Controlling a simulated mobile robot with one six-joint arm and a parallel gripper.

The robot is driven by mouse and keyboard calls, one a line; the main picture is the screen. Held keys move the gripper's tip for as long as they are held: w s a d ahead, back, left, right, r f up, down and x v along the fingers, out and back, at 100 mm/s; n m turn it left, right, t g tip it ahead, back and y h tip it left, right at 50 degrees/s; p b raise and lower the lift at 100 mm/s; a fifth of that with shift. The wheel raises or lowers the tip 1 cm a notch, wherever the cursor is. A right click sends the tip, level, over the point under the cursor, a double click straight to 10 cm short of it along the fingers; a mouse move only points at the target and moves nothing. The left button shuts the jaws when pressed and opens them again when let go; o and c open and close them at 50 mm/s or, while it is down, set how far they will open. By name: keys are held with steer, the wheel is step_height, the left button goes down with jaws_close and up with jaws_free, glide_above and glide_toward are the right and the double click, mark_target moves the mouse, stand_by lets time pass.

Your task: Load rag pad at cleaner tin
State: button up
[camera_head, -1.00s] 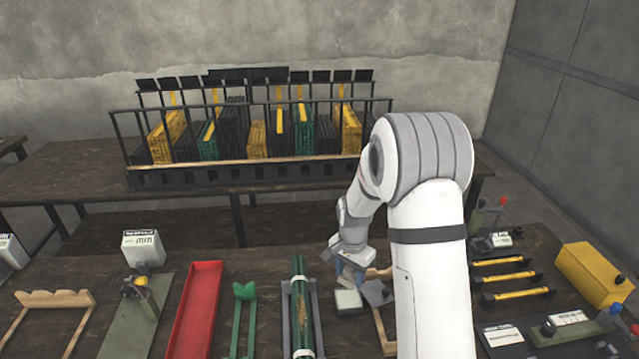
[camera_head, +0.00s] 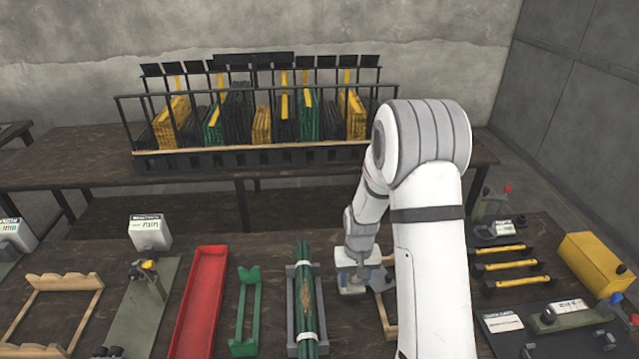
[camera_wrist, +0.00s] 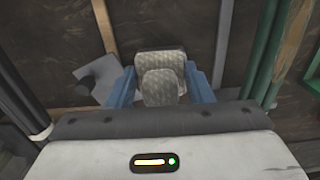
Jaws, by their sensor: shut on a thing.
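The rag pad, a pale grey speckled block, is between the two blue fingers of my gripper (camera_wrist: 160,82) in the wrist view. Its wider part (camera_wrist: 142,63) lies farther from the camera and a smaller rounded speckled part (camera_wrist: 160,90) nearer; I cannot tell if they are one piece. My gripper is shut on it, low over the bench. A yellow tin (camera_head: 592,268) with a dark cap, likely the cleaner tin, stands at the far right, well away from my gripper.
Left of my gripper is a grey cradle (camera_head: 291,318) with green tubes (camera_head: 305,265), then a green stand (camera_head: 240,347) and red tray (camera_head: 203,300). A dark grey piece (camera_wrist: 98,78) lies beside the pad. Yellow-handled tools (camera_head: 512,282) lie between my arm and the yellow tin.

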mark_target(353, 277)
steer(key=w+r+p, duration=0.2)
steer(key=r, duration=0.1)
steer(key=shift+w+r, duration=0.1)
steer(key=shift+r, duration=0.05)
steer(key=shift+w+r, duration=0.2)
steer(key=shift+w, duration=0.05)
steer(key=shift+w+m, duration=0.1)
steer(key=shift+m, duration=0.2)
steer(key=shift+f+b, duration=1.6)
steer(key=shift+f, duration=1.4)
steer(key=shift+f+b, duration=0.6)
steer(key=shift+r, duration=0.15)
steer(key=shift+r+p, duration=1.85)
steer(key=shift+r, duration=1.6)
